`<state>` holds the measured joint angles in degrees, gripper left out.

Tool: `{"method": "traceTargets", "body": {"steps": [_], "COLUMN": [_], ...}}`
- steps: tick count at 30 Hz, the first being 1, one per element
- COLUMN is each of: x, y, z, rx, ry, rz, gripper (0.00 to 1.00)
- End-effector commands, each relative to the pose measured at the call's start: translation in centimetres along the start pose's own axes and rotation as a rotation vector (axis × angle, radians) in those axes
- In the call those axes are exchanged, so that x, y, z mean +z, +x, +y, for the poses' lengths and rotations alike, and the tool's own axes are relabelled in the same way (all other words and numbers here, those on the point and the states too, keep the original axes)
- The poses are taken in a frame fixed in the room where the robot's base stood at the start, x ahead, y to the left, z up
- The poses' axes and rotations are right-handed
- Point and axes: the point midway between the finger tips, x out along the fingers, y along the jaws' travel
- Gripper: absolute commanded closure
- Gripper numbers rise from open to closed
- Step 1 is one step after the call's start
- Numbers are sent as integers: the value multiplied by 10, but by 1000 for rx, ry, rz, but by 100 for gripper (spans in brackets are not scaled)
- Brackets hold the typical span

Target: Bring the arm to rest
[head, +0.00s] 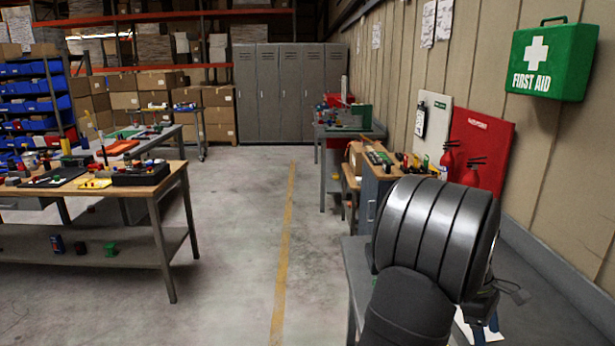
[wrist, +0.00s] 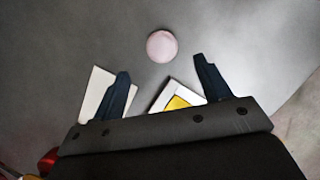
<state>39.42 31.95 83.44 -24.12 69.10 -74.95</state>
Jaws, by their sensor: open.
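My gripper (wrist: 163,88) is open in the wrist view, with its two dark fingers apart and nothing between their tips. It points down over a grey surface (wrist: 220,40). A round pale pink thing (wrist: 161,46) lies ahead of the fingers, apart from them. In the head view my dark arm covers the lower right, and most of the gripper is hidden behind it. A grey bench (head: 358,277) shows beneath the arm.
Under the fingers lie a pale flat piece (wrist: 98,92) and a white-edged yellow piece (wrist: 178,102). A red thing (wrist: 48,162) shows at lower left. A wooden-topped bench (head: 160,176) with tools stands left. The floor aisle (head: 245,230) is clear. A wall with a first aid box (head: 553,60) rises right.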

Motion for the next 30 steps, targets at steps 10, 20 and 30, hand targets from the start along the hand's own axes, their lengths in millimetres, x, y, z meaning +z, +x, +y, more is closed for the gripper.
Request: {"method": "traceTargets", "body": {"steps": [10,20,30], "x": [0,17,30], "y": [72,52,-6], "z": [0,1,0], "rx": [-2,7,4], "ry": [1,3,-3], "rz": [0,0,1], "gripper": [30,30,30]}}
